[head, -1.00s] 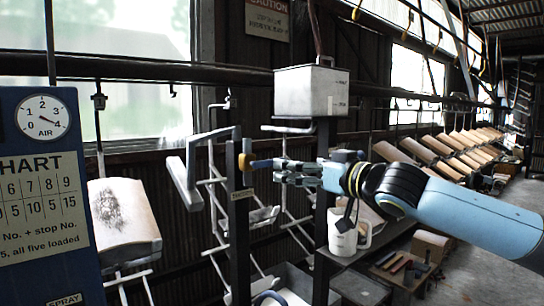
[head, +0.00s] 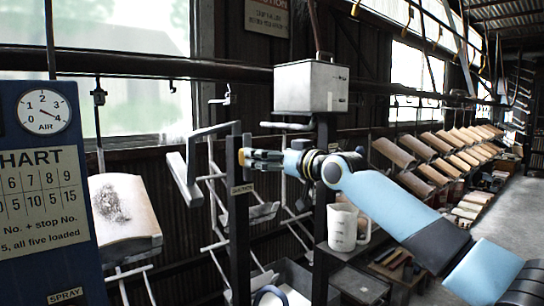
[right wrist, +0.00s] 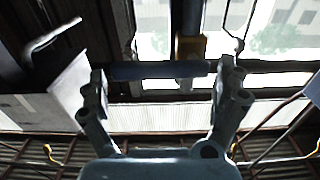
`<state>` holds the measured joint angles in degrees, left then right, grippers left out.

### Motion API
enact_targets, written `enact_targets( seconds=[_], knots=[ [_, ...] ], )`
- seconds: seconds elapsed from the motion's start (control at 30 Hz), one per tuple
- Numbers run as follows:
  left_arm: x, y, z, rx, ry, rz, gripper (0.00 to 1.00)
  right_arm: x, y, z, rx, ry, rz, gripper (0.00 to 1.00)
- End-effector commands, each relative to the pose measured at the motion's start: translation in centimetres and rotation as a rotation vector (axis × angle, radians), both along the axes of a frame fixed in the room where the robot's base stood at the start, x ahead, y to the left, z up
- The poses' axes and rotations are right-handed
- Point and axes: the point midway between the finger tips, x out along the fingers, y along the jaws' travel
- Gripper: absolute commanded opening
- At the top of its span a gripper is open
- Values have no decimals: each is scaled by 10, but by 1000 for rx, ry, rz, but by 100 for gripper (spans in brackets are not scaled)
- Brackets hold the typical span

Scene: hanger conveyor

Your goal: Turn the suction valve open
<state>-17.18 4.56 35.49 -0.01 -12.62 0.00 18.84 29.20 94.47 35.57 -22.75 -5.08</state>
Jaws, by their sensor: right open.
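The suction valve shows as a small yellow hub (head: 243,157) on a dark upright post (head: 239,225) with a small label plate in the head view. In the right wrist view the yellow hub (right wrist: 190,46) is at top centre, with a dark blue bar (right wrist: 155,71), seemingly its handle, lying across below it. My right gripper (head: 265,160) is at the valve and hides most of the handle in the head view. Its jaws (right wrist: 162,88) are open, one near each end of the bar; I cannot tell whether they touch it. My left gripper is not in view.
A grey metal box (head: 311,88) stands on a second post behind my gripper. A white jug (head: 343,227) stands on a shelf below my right arm. A blue panel with an air gauge (head: 43,111) is at left. Hanging racks and rails fill the back.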

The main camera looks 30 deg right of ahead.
Motion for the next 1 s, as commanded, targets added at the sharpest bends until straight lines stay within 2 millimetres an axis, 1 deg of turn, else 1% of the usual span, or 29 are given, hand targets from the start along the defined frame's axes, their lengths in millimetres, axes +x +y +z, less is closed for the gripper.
enact_targets(
  seconds=[0.1, 0.63, 0.87, 1.0],
  knots=[
    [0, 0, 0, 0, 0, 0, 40, 0, 0, 0, 0, 0, 0, 100],
    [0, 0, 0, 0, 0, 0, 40, 0, 0, 0, 0, 0, 0, 31],
    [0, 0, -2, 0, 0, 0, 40, 0, 0, 0, -20, -2, 0, 31],
    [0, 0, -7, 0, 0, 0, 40, 0, 0, 1, -69, -4, 0, 31]
  ],
)
